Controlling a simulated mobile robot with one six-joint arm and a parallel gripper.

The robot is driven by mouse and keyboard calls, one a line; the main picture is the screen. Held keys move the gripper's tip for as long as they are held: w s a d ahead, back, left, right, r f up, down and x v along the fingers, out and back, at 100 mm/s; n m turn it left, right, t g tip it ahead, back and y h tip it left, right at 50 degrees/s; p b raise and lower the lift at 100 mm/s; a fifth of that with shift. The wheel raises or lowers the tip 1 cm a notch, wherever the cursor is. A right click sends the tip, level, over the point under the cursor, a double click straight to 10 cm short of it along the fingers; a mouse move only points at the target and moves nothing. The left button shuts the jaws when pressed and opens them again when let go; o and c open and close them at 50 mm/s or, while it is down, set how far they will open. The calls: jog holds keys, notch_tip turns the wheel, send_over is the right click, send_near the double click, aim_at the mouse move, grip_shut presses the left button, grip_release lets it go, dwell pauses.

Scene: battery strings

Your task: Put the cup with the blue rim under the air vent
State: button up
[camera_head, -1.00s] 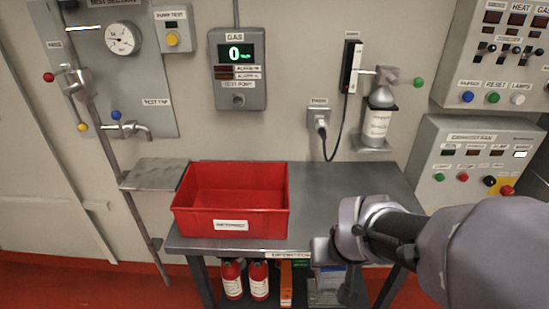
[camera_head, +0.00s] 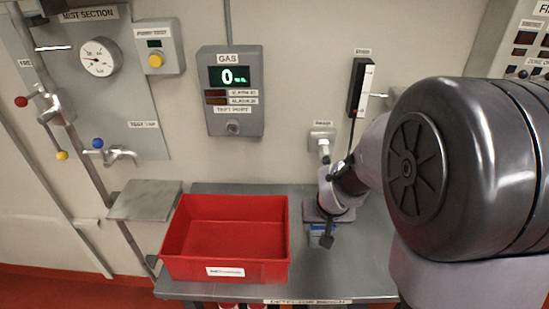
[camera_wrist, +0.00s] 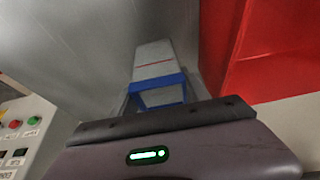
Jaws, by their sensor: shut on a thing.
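My gripper (camera_head: 322,236) is low over the bench, just right of the red bin. It is shut on a pale grey thing with a blue edge (camera_head: 319,228). In the wrist view the blue edge (camera_wrist: 158,90) lies just beyond the gripper body, with a pale block (camera_wrist: 155,60) carrying a thin red line behind it. I cannot tell from its shape whether this is the cup with the blue rim; most of it is hidden. I see nothing labelled as an air vent.
The red bin (camera_head: 226,271) stands empty on the grey bench (camera_head: 345,272). A small side shelf (camera_head: 145,200) is left of it. The gas panel (camera_head: 233,92), socket (camera_head: 322,138) and black wall unit (camera_head: 360,88) are behind. My arm hides the right side.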

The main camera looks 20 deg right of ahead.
jog(key=shift+w+d+f, duration=0.1)
jog(key=shift+w, duration=0.5)
jog(key=shift+w+d+f, duration=0.1)
jog(key=shift+w, duration=0.5)
jog(key=f, duration=0.1)
jog(key=f+b, duration=0.2)
jog(key=shift+w+f, duration=0.3)
jog(key=shift+f, duration=0.1)
jog(key=shift+r, duration=0.2)
jog(key=shift+f, duration=0.1)
jog(key=o, duration=0.9)
jog(key=shift+f, duration=0.1)
jog(key=o, duration=0.5)
jog(key=shift+c, duration=0.2)
